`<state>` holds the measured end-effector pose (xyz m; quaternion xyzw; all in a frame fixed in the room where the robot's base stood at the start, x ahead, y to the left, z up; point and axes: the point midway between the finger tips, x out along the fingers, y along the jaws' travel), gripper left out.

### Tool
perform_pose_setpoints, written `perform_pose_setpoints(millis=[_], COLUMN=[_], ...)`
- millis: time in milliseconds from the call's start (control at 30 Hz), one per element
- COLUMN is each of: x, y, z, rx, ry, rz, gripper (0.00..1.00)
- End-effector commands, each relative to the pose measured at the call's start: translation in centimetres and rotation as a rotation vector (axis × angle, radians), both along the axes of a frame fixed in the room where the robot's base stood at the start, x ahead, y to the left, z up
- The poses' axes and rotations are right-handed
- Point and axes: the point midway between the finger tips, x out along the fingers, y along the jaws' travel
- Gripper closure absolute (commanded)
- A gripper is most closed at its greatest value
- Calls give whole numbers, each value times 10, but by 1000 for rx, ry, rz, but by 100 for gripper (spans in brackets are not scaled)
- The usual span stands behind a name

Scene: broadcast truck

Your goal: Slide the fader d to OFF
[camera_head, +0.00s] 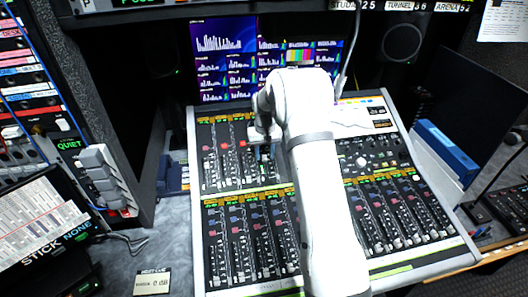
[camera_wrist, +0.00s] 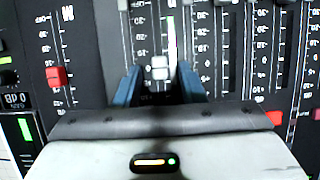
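The mixing console (camera_head: 328,118) has two banks of vertical faders. In the wrist view, a light grey fader cap (camera_wrist: 160,68) sits between the two blue fingers of my gripper (camera_wrist: 159,82). The fingers stand apart with a gap to the cap on each side, so my gripper looks open. A bright green strip runs just above the cap. In the head view, my gripper (camera_head: 264,146) is low over the upper fader bank, and my arm hides part of the console. I cannot read a letter d on any fader.
A red fader cap (camera_wrist: 57,76) is left of my gripper, and another red cap (camera_wrist: 274,117) is low at the right. More faders stand close on both sides. Monitors (camera_head: 225,60) stand behind the console, and a blue box (camera_head: 446,150) lies at its right.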

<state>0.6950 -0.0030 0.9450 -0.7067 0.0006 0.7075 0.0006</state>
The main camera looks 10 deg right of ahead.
Motion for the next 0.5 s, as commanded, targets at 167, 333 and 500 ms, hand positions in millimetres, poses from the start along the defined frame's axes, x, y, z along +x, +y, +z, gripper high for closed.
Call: perform_pose_setpoints(millis=[167,333,500], x=[0,0,0], y=[0,0,1], z=[0,0,0], rx=[0,0,0], ry=[-1,-1,-1], rz=[1,1,1], gripper=[64,76,90])
